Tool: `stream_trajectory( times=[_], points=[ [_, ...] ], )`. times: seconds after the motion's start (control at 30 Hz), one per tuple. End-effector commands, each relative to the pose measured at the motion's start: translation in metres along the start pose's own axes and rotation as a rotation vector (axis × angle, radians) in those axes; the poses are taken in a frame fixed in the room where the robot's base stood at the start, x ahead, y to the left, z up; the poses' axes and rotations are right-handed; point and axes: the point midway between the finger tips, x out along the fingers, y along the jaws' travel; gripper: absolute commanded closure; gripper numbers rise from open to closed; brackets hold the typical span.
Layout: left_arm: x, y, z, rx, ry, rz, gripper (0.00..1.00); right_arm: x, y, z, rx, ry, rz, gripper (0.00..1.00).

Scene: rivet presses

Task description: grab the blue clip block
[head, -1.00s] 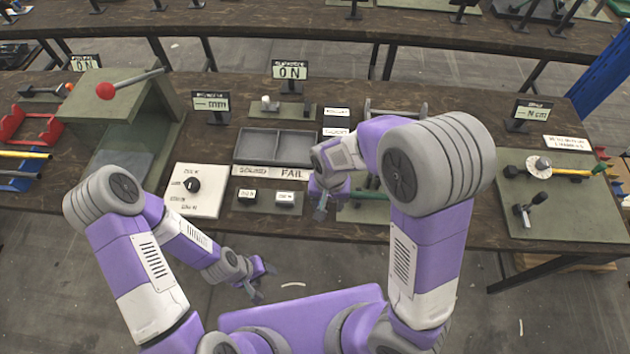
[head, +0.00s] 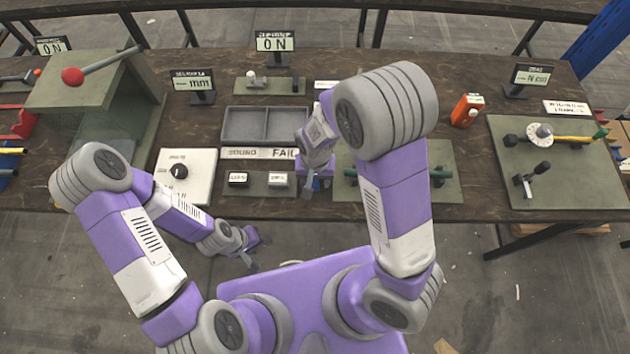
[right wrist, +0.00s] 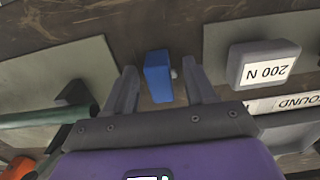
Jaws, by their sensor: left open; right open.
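The blue clip block (right wrist: 159,77) shows in the right wrist view, on the brown table between the two fingers of my right gripper (right wrist: 165,85). A small pale knob sits at its side. The fingers stand apart, with a gap on both sides of the block; I cannot tell how far above it they are. In the head view my right gripper (head: 308,188) is over the table's front part, right of the labelled grey blocks, and the blue block is hidden there. My left gripper (head: 252,250) is open and empty, low in front of the table edge.
A grey block marked 200 N (right wrist: 264,65) lies beside my right gripper. A green plate with a dark green bar (head: 440,172) is on the other side. A divided grey tray (head: 262,108) lies behind. An orange device (head: 467,110) stands further right.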

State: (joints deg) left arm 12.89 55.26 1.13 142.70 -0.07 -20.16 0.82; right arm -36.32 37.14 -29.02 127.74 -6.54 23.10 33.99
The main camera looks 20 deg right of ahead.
Motion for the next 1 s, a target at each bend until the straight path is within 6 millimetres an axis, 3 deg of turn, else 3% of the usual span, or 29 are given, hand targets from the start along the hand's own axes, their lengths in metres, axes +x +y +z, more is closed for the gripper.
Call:
stream_trajectory(
  times=[0.13, 0.5, 0.77, 1.0],
  points=[
    [-0.001, 0.0, 0.0, 0.0, 0.0, 0.0, 0.48, -0.001, 0.0, 0.0, 0.0, 0.0, 0.0, 0.45],
    [-0.001, 0.0, 0.0, 0.0, 0.0, 0.0, 0.48, -0.001, 0.0, 0.0, 0.0, 0.0, 0.0, 0.99],
    [-0.002, 0.001, 0.0, 0.0, 0.0, 0.0, 0.48, -0.005, 0.0, 0.0, 0.0, 0.001, -0.001, 1.0],
    [-0.015, 0.005, 0.001, 0.0, 0.0, 0.0, 0.48, -0.048, -0.001, -0.001, -0.001, 0.004, -0.004, 1.0]
  ],
)
